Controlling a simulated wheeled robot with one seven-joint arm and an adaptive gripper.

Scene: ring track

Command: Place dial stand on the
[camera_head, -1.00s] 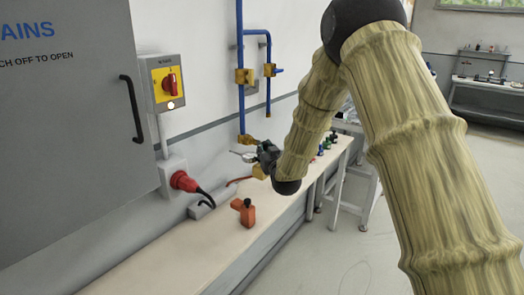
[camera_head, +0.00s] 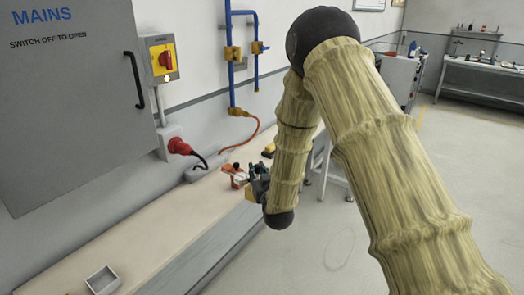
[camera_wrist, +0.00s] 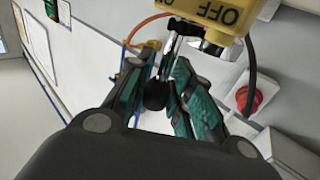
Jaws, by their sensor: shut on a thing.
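The dial stand has a yellow base (camera_wrist: 222,14) marked OFF, at the top of the wrist view, with metal rods and a round black part (camera_wrist: 156,95) between my fingers. My gripper (camera_wrist: 160,82) has teal fingers and is shut on the stand, which it holds at the bench. In the head view my gripper (camera_head: 259,182) is at the bench's right side, with the small yellow base (camera_head: 250,194) beside it. My arm hides part of the bench behind it. I cannot tell whether the base touches the bench.
An orange block with a black knob (camera_head: 231,169) is close beside my gripper on the long bench (camera_head: 165,222). A small grey open tray (camera_head: 103,271) stands at the near end. A red plug (camera_head: 179,146) and cable are at the wall. The middle of the bench is clear.

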